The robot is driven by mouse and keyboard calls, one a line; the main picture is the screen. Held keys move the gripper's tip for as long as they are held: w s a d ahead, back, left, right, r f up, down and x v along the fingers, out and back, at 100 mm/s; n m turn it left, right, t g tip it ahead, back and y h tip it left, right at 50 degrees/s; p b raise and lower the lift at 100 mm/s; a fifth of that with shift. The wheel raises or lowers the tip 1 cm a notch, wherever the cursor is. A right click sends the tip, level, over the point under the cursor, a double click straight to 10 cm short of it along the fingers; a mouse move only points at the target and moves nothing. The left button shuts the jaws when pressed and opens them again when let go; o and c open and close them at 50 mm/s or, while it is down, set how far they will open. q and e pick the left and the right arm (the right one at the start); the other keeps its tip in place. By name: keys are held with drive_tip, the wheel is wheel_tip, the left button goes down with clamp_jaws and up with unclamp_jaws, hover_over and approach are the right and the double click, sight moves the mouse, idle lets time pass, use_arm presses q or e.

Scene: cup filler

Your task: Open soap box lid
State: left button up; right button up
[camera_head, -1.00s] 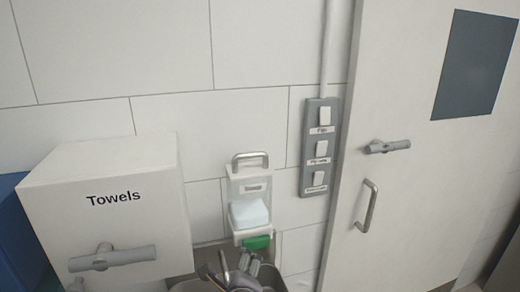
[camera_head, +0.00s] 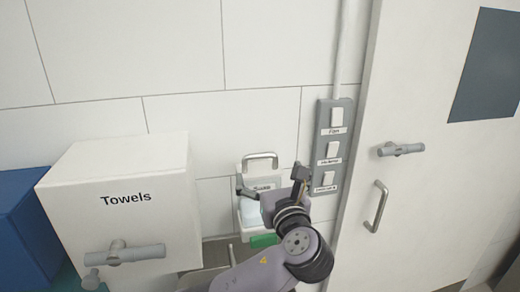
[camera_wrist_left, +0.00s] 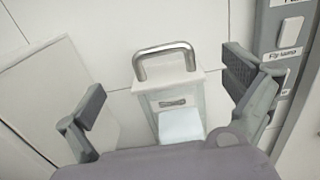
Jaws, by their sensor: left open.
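The soap box (camera_head: 245,221) is a small white wall-mounted dispenser with a metal handle (camera_head: 261,158) on its top. A pale block shows in its front opening, and a green part (camera_head: 264,240) is at its bottom. My left gripper (camera_head: 268,188) is in front of the box with its fingers spread to either side, hiding part of it. In the left wrist view, the open, empty gripper (camera_wrist_left: 168,97) frames the handle (camera_wrist_left: 165,61) and the box, with the pale block (camera_wrist_left: 180,125) below. The fingers look apart from the handle. My right gripper is not in view.
A white Towels box (camera_head: 120,205) with a grey handle stands left of the soap box. A grey switch panel (camera_head: 333,150) is close on the right, near the left gripper's right finger. A door (camera_head: 420,200) with handles is further right. A blue box (camera_head: 30,230) is at far left.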

sight(261, 157)
use_arm(q)
drive_tip(key=p+x, duration=0.2)
drive_tip(key=x, duration=0.6)
drive_tip(key=shift+w+a+p, duration=0.15)
drive_tip(key=shift+w+p, duration=0.25)
drive_tip(key=shift+w, duration=0.25)
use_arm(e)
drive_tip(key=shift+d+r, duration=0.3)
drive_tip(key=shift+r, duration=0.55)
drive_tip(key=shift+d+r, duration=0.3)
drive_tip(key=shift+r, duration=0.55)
use_arm(q)
drive_tip(key=shift+c, duration=0.3)
drive_tip(key=c, duration=1.6)
drive_tip(key=shift+c, duration=0.2)
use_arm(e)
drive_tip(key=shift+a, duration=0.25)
